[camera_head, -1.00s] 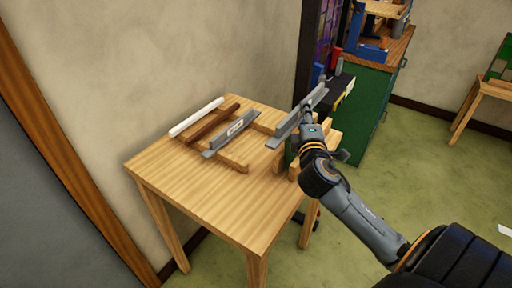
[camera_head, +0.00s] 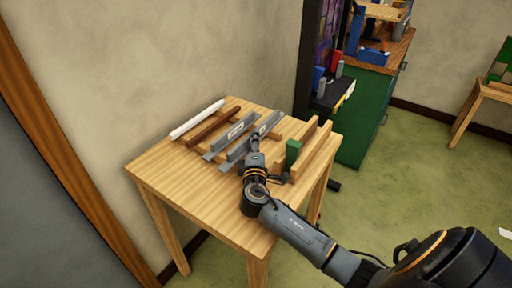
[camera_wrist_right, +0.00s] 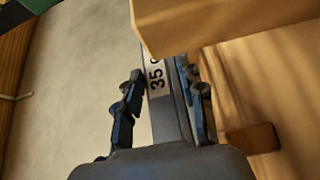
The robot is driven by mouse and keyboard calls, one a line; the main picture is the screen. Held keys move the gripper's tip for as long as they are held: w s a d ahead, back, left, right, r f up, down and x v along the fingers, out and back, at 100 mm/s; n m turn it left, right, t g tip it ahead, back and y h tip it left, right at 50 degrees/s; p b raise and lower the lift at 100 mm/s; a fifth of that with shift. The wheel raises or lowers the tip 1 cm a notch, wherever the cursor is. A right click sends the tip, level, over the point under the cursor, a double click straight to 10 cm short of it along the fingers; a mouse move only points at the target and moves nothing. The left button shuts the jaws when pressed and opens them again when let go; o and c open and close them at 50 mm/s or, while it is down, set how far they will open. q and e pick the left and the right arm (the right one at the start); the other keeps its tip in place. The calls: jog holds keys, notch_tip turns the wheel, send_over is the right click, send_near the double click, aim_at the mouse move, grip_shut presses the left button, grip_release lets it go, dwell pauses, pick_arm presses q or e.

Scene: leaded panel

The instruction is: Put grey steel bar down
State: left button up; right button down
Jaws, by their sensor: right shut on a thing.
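The grey steel bar (camera_head: 268,122) is in my right gripper (camera_head: 254,142), over the wooden rails on the table (camera_head: 190,191). It lies roughly parallel to a second grey bar (camera_head: 219,146), just to the right of it. In the right wrist view the bar (camera_wrist_right: 157,78) runs between the two fingers of the gripper (camera_wrist_right: 163,92) and bears a label reading "35"; the rest is cut off. The gripper is shut on it. Whether the bar touches the rails I cannot tell. My left gripper is not in view.
A white rod (camera_head: 196,119) and a brown bar (camera_head: 213,127) lie further left on the rails. A green block (camera_head: 292,153) stands to the right, beside upright wooden strips (camera_head: 315,150). The table's front left is clear. A wall is behind.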

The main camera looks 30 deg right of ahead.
jog(key=shift+d+f, duration=0.1)
jog(key=shift+f, duration=0.7)
jog(key=shift+f, duration=0.25)
jog(key=c, duration=0.8)
grip_release()
